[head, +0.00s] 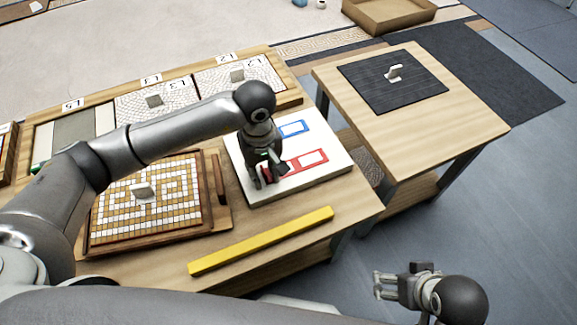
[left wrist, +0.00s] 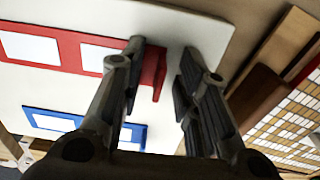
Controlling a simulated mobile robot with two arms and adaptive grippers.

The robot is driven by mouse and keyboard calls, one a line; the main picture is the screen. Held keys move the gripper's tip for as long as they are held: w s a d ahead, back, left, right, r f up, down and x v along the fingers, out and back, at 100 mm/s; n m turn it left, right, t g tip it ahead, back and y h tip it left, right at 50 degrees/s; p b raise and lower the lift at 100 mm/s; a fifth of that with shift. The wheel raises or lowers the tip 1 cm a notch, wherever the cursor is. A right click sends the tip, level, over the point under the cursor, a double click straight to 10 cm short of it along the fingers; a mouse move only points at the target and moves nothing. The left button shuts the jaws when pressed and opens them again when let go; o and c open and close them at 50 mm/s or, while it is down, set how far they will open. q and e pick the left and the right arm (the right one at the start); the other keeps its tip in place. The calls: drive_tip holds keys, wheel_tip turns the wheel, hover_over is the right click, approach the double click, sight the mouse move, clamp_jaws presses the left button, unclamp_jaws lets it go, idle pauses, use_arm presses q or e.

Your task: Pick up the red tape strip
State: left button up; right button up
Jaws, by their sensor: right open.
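The red tape strip (head: 308,161) has white windows and lies on a white board (head: 318,178) on the table. In the left wrist view the strip (left wrist: 70,50) runs from the upper left, and its end passes behind one finger. My left gripper (head: 264,182) is low over the board at the strip's left end. Its fingers (left wrist: 165,58) are apart, with the strip's end showing just inside one finger; I cannot tell whether they touch. My right gripper (head: 381,285) is open and empty, off to the lower right, away from the tables.
A blue strip (head: 292,129) lies behind the red one on the board. A yellow bar (head: 262,241) lies at the table's front. A mosaic panel in a wooden tray (head: 215,222) stands left of the board. A side table (head: 425,125) holds a dark mat (head: 415,92).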

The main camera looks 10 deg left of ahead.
use_arm(q)
clamp_jaws()
drive_tip(key=shift+r, duration=0.15)
